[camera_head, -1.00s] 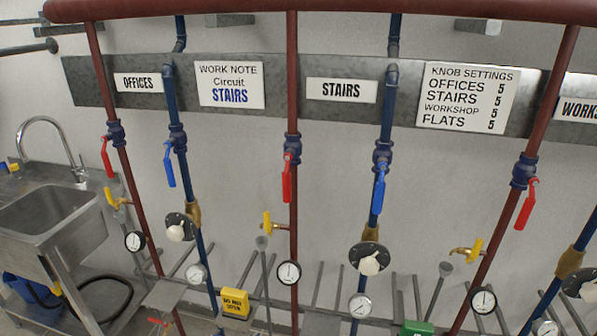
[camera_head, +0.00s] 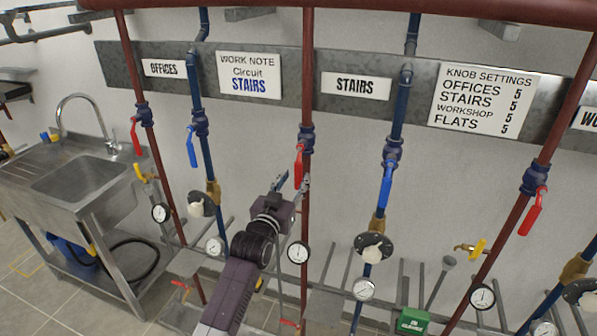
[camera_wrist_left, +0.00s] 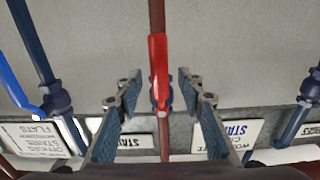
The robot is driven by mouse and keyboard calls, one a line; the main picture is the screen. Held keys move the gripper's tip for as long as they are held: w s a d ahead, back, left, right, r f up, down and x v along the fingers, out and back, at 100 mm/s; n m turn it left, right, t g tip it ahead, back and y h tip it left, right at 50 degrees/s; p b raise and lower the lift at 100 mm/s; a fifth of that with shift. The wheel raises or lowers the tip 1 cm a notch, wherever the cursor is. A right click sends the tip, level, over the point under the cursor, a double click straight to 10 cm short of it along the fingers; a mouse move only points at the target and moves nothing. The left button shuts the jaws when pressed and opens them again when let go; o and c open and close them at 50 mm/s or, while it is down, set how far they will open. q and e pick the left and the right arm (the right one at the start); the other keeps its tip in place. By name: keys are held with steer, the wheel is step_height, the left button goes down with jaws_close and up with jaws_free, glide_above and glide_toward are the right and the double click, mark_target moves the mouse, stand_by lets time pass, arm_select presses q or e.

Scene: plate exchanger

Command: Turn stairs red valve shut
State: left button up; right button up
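The stairs red valve has a red lever (camera_head: 299,167) hanging down along the red pipe, below its blue body (camera_head: 306,138). The STAIRS sign (camera_head: 355,86) is just right of this pipe. My left gripper (camera_head: 291,183) is raised in front of the pipe near the lever's lower end. In the left wrist view, which is upside down, the gripper (camera_wrist_left: 158,92) is open. The red lever (camera_wrist_left: 158,72) shows between its two blue-padded fingers, in line with the pipe, with no clear contact on either finger. My right gripper is not in view.
A blue lever (camera_head: 386,184) on a blue pipe is to the right, and another blue lever (camera_head: 191,147) is to the left. A gauge (camera_head: 298,252) sits low on the red pipe beside my arm. A sink (camera_head: 82,180) stands at left.

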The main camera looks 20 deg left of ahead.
mark_target(297, 175)
arm_select(q)
steer(key=shift+w+d+p, duration=0.1)
steer(key=shift+w+p, duration=0.2)
steer(key=shift+w, duration=1.4)
steer(key=shift+c, duration=0.6)
jaws_close()
